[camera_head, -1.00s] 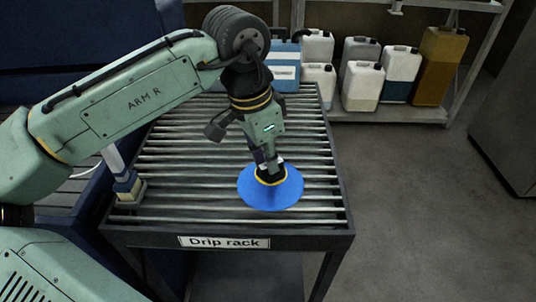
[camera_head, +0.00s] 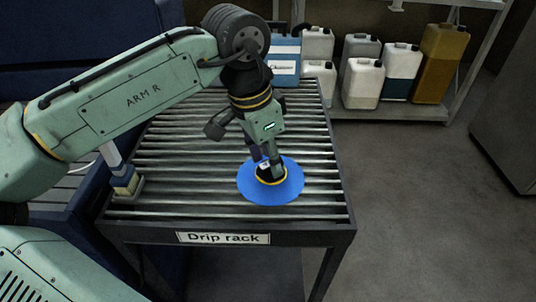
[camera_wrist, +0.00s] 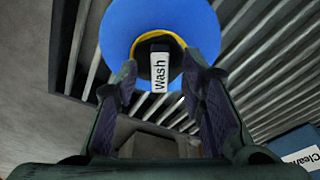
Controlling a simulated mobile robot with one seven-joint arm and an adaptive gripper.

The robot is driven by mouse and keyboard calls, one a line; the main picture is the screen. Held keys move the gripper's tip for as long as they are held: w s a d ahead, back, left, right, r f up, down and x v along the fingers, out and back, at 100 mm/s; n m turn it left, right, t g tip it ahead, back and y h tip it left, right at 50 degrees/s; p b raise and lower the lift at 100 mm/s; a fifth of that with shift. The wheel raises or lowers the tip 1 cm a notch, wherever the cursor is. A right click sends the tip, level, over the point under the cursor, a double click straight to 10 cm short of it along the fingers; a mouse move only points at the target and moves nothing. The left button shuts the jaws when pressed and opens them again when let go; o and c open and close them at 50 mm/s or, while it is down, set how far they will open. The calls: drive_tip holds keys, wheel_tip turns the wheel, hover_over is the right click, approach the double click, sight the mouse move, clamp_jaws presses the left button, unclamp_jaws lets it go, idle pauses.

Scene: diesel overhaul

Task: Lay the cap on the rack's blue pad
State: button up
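The cap (camera_head: 271,177) is black with a yellow ring around its edge and lies on the round blue pad (camera_head: 289,193). In the wrist view the cap (camera_wrist: 145,68) shows a white label reading "Wash", with the blue pad (camera_wrist: 117,25) behind it. My gripper (camera_head: 268,161) is right above the cap, pointing down. In the wrist view its fingers (camera_wrist: 161,72) stand apart on either side of the cap, open and with nothing held between them. Whether a fingertip still touches the cap's edge I cannot tell.
The drip rack (camera_head: 314,236) has metal rollers, mostly bare around the pad. A white and blue post-like item (camera_head: 124,180) stands at its left edge. A blue canister (camera_head: 287,69) stands at the back. Several jugs (camera_head: 364,82) sit on a shelf behind.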

drive_tip(key=v, duration=1.2)
